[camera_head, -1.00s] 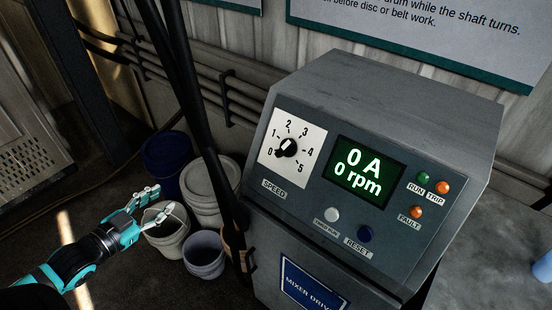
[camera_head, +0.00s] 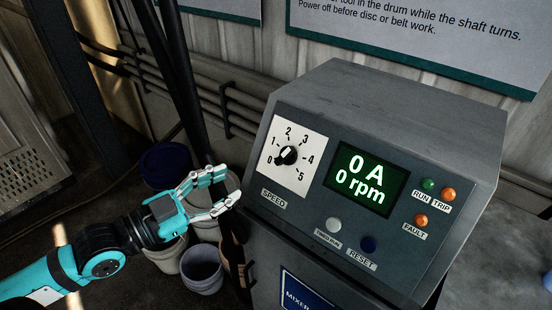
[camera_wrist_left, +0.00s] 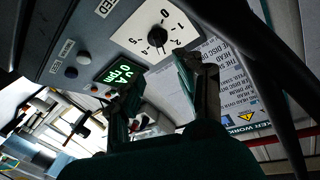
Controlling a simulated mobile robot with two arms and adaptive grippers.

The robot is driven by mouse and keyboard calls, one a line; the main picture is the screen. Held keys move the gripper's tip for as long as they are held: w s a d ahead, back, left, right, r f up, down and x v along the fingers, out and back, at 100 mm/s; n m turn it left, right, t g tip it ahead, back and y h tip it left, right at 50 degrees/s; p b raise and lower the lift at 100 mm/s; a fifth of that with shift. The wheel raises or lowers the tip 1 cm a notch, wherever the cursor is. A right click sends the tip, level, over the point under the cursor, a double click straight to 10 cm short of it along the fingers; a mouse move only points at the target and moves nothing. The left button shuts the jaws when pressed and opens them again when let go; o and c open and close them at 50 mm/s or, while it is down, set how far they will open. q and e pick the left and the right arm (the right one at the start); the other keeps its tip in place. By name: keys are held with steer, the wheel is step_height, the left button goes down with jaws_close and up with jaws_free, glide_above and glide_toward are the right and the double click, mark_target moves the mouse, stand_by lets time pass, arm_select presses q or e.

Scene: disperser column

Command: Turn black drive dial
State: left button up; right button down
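The black drive dial (camera_head: 287,155) sits on a white scale plate marked 0 to 5, labelled SPEED, on the left of the mixer drive panel. Its white mark points down-left, towards 0. The display (camera_head: 366,180) reads 0 A and 0 rpm. My left gripper (camera_head: 231,184) is open and empty, left of and a little below the dial, apart from it. In the left wrist view the dial (camera_wrist_left: 157,37) shows beyond the two spread fingers (camera_wrist_left: 156,80). My right gripper is not in view.
A white button (camera_head: 333,225), a dark blue RESET button (camera_head: 368,244) and small green and orange lamps share the panel. Buckets (camera_head: 202,268) stand on the floor behind and below my left gripper. Dark upright poles (camera_head: 183,80) rise left of the cabinet (camera_head: 400,95).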

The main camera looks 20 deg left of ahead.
mark_target(282, 157)
arm_select(q)
steer(key=p+x, duration=0.3)
steer(key=x, duration=0.8)
steer(key=shift+w+d+r, duration=0.1)
steer(key=shift+w+r, duration=0.05)
steer(key=shift+r, duration=0.05)
steer(key=shift+w+d+f, duration=0.1)
steer(key=shift+w+d, duration=0.3)
steer(key=shift+w, duration=0.15)
steer(key=shift+c, duration=0.3)
jaws_close()
